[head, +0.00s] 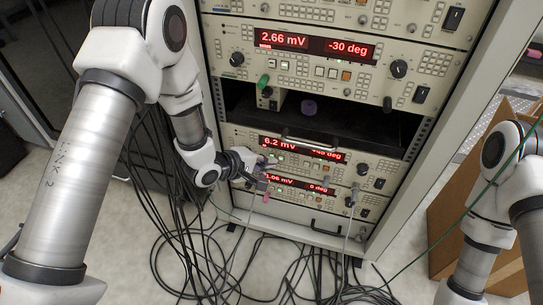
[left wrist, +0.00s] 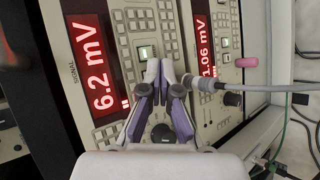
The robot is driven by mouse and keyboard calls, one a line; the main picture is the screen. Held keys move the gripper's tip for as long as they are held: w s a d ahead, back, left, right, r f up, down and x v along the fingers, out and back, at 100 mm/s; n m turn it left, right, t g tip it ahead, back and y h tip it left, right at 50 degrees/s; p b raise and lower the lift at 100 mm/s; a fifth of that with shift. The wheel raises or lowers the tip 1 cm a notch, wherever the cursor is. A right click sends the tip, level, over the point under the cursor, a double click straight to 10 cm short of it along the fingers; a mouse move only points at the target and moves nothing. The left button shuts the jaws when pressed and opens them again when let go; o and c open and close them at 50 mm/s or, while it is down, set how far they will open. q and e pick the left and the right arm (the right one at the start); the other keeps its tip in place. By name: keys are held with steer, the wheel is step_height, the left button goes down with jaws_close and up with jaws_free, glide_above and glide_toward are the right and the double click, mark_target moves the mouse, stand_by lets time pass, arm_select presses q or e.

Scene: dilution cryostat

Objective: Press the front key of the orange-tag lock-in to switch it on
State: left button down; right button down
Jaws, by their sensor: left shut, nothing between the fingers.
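Lock-in units are stacked in a rack. The upper one (head: 345,62) reads 2.66 mV and -30 deg. A lower one (head: 350,172) reads 6.2 mV, and the one below it (head: 300,198) reads 1.06 mV and 0 deg. Each has a dark rocker key near its right end, such as the upper unit's key (head: 421,95). I cannot make out an orange tag on any unit. My left gripper (head: 264,176) is shut and empty before the two lower units. In the left wrist view its closed fingertips (left wrist: 160,66) overlap the 6.2 mV panel (left wrist: 122,45). My right gripper is out of view.
A grey cable with a connector (left wrist: 205,85) runs close beside my fingers. A pink piece (left wrist: 245,62) is nearby. Black cables (head: 300,265) cover the floor. A cardboard box (head: 450,215) stands right.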

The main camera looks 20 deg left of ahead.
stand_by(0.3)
arm_select(q)
steer(key=shift+s+p, duration=0.35)
steer(key=shift+s, duration=0.45)
steer(key=s+p, duration=0.1)
steer(key=s, duration=0.4)
steer(key=shift+a, duration=0.1)
stand_by(0.5)
